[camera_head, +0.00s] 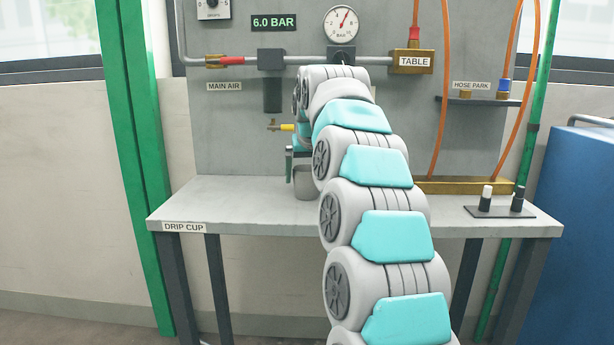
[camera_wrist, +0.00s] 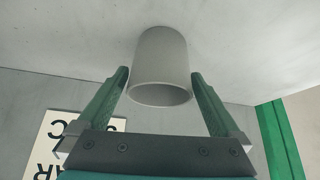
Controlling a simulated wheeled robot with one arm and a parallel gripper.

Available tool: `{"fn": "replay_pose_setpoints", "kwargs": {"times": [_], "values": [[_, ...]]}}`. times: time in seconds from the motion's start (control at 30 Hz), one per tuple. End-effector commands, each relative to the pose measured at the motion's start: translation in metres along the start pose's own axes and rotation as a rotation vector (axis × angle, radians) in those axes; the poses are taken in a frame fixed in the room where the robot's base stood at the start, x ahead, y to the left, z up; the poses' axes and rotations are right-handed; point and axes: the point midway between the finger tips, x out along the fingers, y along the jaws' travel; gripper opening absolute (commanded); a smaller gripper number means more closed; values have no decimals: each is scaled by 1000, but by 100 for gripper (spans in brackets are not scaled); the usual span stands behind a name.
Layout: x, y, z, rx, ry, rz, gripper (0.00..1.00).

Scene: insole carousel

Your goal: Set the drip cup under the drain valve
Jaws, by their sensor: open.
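The drip cup (camera_head: 305,184) is a plain grey cup on the grey bench top, partly hidden behind my arm in the head view. In the wrist view the cup (camera_wrist: 162,58) stands between the two green fingers of my gripper (camera_wrist: 160,73), with a gap on each side. My gripper (camera_head: 291,160) is open and is mostly hidden by my arm in the head view. The drain valve (camera_head: 274,126) is a small brass fitting with a yellow part, below the black filter bowl (camera_head: 272,95). In the head view it appears above and left of the cup.
The bench (camera_head: 250,200) has a DRIP CUP label (camera_head: 184,227) at its front left, with bare top around it. Orange hoses (camera_head: 440,110) hang over the right side. A green post (camera_head: 135,150) rises at left.

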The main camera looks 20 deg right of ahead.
Motion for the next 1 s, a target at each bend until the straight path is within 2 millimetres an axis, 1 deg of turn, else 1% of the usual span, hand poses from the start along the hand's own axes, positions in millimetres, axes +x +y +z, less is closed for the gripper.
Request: {"fn": "replay_pose_setpoints", "kwargs": {"times": [0.17,0.3,0.5,0.7,1.0], "values": [[-29,1,0,2,3,0,100],[-60,1,-1,2,5,1,100],[-92,0,-1,0,5,0,100],[-112,1,-1,1,4,0,100],[-117,0,1,0,-2,0,100]]}}
